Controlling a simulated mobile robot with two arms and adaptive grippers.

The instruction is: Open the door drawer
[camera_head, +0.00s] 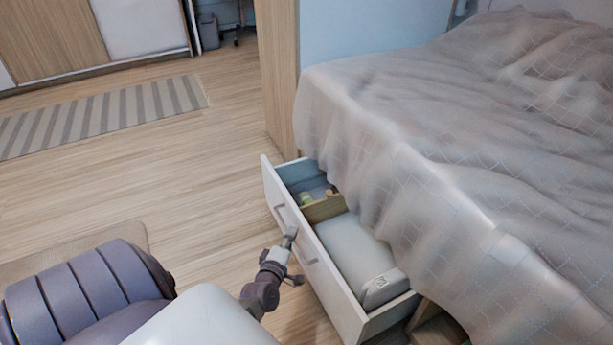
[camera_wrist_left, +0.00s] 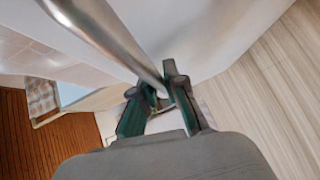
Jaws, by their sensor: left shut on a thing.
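The white drawer (camera_head: 273,192) under the bed stands pulled out, with its inside showing. A long pale handle (camera_head: 309,257) runs along its front face. My left gripper (camera_head: 292,254) is at the drawer front, shut on the handle near its middle. In the left wrist view the handle is a grey metal bar (camera_wrist_left: 115,42) that runs down between the dark green fingers of my gripper (camera_wrist_left: 158,92). The back of the drawer is hidden under the hanging blanket. My right gripper is in neither view.
The drawer holds a folded pale pillow or bedding (camera_head: 350,255) and small items behind a wooden divider (camera_head: 324,208). The blanket (camera_head: 430,180) hangs over the bed edge. Wooden floor (camera_head: 190,180) is clear to the left, with a striped rug (camera_head: 100,115).

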